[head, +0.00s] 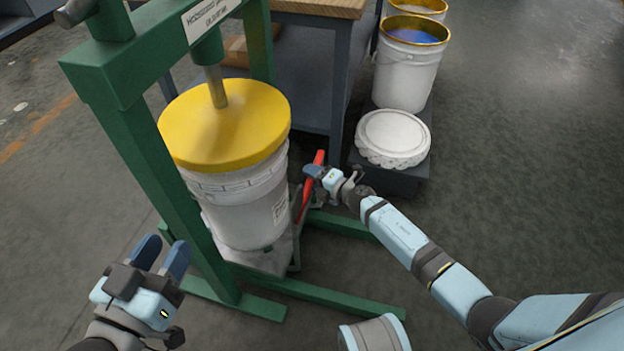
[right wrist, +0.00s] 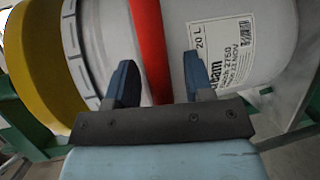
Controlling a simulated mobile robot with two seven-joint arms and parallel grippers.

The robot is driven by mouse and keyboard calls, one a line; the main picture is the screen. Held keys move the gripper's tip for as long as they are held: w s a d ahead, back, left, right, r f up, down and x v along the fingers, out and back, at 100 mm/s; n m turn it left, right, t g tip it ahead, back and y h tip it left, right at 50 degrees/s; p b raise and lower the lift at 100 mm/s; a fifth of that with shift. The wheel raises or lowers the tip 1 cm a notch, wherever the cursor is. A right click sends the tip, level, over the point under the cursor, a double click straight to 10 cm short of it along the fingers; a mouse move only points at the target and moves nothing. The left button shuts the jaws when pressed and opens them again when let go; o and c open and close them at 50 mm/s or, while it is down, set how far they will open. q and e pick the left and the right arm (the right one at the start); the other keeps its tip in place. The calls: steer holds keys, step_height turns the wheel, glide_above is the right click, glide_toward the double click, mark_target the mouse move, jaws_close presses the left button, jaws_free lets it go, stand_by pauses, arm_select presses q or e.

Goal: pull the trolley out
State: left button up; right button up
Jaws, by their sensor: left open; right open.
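The trolley (head: 276,261) is a low grey platform under a white bucket (head: 243,208), inside the green press frame (head: 150,165). Its red handle (head: 309,188) rises on the right side of the bucket. My right gripper (head: 314,171) is open at the upper part of this handle. In the right wrist view the red handle (right wrist: 148,40) passes between the two spread fingers (right wrist: 158,76), with the labelled bucket (right wrist: 225,40) behind it. My left gripper (head: 163,252) is open and empty at the lower left, in front of the frame.
A yellow disc (head: 225,122) on the press shaft covers the bucket top. Green floor legs (head: 262,303) run beside the trolley. A workbench (head: 315,75) stands behind. At right, a dark platform (head: 402,181) carries a white lid (head: 392,138) and buckets (head: 405,75). Floor at right is clear.

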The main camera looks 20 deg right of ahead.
steer(key=shift+w+a, duration=0.15)
steer(key=shift+w, duration=0.05)
jaws_close()
arm_select(q)
steer(key=shift+s+d+r+n+p, duration=0.15)
steer(key=shift+s+r+n+p, duration=0.2)
steer(key=shift+p, duration=0.45)
steer(key=shift+s+d+r+n+p, duration=0.1)
steer(key=shift+r+n+p, duration=0.3)
steer(key=shift+p, duration=0.4)
arm_select(e)
steer(key=s+d, duration=0.8)
steer(key=d, duration=0.3)
steer(key=s+d, duration=0.7)
steer(key=d, duration=0.5)
steer(key=s+d, duration=0.8)
steer(key=d, duration=0.4)
steer(key=shift+s, duration=0.35)
steer(key=shift+d, duration=0.15)
